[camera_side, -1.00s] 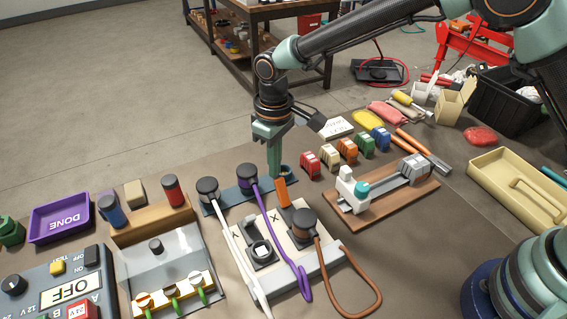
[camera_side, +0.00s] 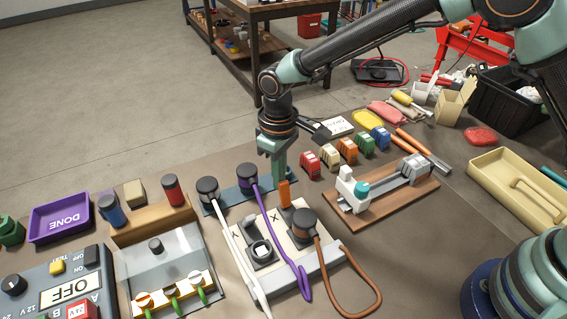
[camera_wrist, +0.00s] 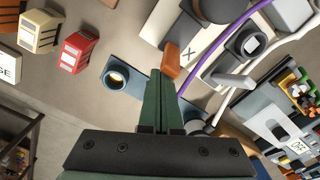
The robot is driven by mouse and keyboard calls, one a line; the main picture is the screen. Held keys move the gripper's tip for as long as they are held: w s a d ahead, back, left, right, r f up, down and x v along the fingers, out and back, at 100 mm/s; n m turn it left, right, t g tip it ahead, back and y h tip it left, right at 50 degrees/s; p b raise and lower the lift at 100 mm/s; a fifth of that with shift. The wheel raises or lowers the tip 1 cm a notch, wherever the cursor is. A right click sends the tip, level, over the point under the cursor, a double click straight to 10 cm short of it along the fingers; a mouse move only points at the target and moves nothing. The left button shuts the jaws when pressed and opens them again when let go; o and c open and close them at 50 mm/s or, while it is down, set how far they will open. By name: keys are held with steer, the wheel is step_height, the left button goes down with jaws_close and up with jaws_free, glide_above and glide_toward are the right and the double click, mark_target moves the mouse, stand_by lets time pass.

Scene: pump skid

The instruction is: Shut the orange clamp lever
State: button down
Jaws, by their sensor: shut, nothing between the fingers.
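The orange clamp lever (camera_side: 284,193) stands up from the pale board (camera_side: 254,238) in the middle of the bench, beside the brown-corded plug. In the wrist view the lever (camera_wrist: 171,62) shows as a short orange block just past my fingertips. My gripper (camera_side: 279,176) is shut and empty, pointing down, with its tips at or very near the lever's upper end. In the wrist view my gripper (camera_wrist: 157,75) has its green fingers together. I cannot tell for sure whether they touch the lever.
A brown-corded plug (camera_side: 303,221) and a purple-corded plug (camera_side: 246,175) stand close to the lever. A white vise-like fixture (camera_side: 352,190) on a wooden board is to the right. Several coloured blocks, including a red one (camera_side: 310,163), line the bench behind it.

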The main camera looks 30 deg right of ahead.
steer(key=shift+s, duration=1.1)
steer(key=shift+w+r, duration=0.25)
steer(key=shift+r, duration=1.3)
steer(key=shift+w+r, duration=0.2)
steer(key=shift+r, duration=1.3)
steer(key=s+d+r+m+t, duration=0.3)
steer(key=d+r, duration=0.8)
steer(key=d, duration=0.3)
steer(key=s+d+r+m+t, duration=0.2)
steer(key=s+d+m, duration=0.1)
steer(key=s+d, duration=0.6)
steer(key=shift+d+t, duration=0.3)
steer(key=shift+d, duration=0.25)
